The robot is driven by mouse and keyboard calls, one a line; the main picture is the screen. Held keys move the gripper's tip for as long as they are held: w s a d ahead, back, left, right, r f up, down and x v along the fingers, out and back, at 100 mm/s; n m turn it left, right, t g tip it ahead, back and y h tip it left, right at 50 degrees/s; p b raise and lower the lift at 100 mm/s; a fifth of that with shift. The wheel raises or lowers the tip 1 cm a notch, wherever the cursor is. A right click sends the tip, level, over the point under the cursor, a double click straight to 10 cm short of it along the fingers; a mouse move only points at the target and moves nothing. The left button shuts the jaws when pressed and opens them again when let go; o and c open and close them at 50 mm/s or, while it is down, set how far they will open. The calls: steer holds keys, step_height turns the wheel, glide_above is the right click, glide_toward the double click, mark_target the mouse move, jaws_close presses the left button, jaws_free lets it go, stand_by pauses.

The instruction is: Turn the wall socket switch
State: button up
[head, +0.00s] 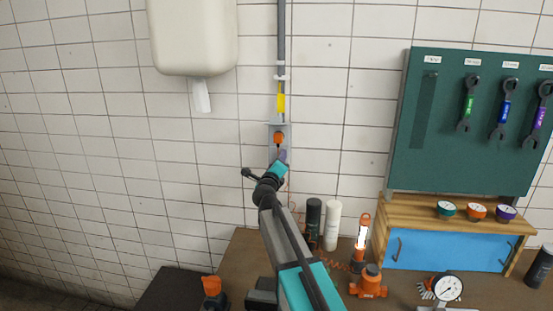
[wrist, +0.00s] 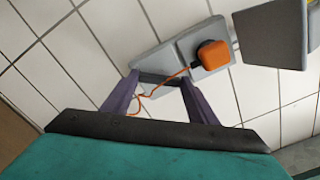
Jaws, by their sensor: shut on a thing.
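The wall socket is a grey plate (head: 287,129) on the white tiled wall, below a vertical conduit. An orange plug (head: 278,138) sits in its upper part. In the wrist view the grey plate (wrist: 217,82) shows tilted, with the orange plug (wrist: 213,55) and its thin orange cable. The dark switch (wrist: 160,79) is on the plate beside the plug, between my purple fingertips. My gripper (wrist: 160,82) is shut on the switch, one finger on each side. In the head view my gripper (head: 282,156) is just below the plug, and my wrist hides the switch.
A white dispenser (head: 193,40) hangs at upper left. A green tool board (head: 470,120) with wrenches hangs at right. The workbench (head: 245,250) below holds a black can (head: 313,220), a white can (head: 332,225), a lit orange lamp (head: 362,235) and a blue-fronted cabinet (head: 440,250).

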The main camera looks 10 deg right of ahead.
steer(key=shift+n, duration=0.6)
steer(key=shift+a, duration=0.1)
steer(key=o, duration=1)
steer(key=shift+o, duration=0.2)
steer(key=shift+s, duration=0.1)
steer(key=b+v, duration=0.3)
steer(key=v, duration=1)
steer(key=shift+s+b, duration=0.3)
steer(key=shift+b, duration=0.05)
steer(key=shift+a, duration=0.1)
